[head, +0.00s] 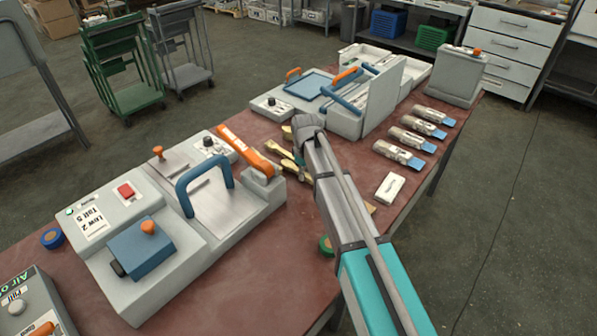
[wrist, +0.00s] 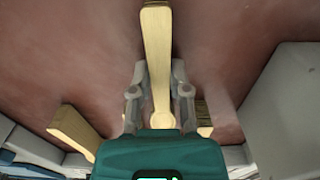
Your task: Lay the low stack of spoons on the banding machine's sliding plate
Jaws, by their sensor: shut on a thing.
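My gripper (wrist: 158,95) is shut on a pale wooden spoon stack (wrist: 156,45), whose long handle points up in the wrist view. How many spoons are in it is not clear. In the head view my arm hides most of the gripper, and pale spoons (head: 289,154) show beside it. Another spoon piece (wrist: 74,130) lies to the left in the wrist view, and one (wrist: 204,118) to the right, partly hidden by a finger. The grey machine (head: 143,293) at front left, labelled "Low 2 Tall 5", has a bare metal plate (head: 232,210) under a blue arched handle.
A second machine (head: 345,122) with a tall grey panel stands beyond my gripper. Several wrapped bundles (head: 398,155) and a white block (head: 390,187) lie along the right table edge. A green-rimmed roll (head: 326,244) lies near the front edge. Red tabletop (head: 262,285) is clear at front.

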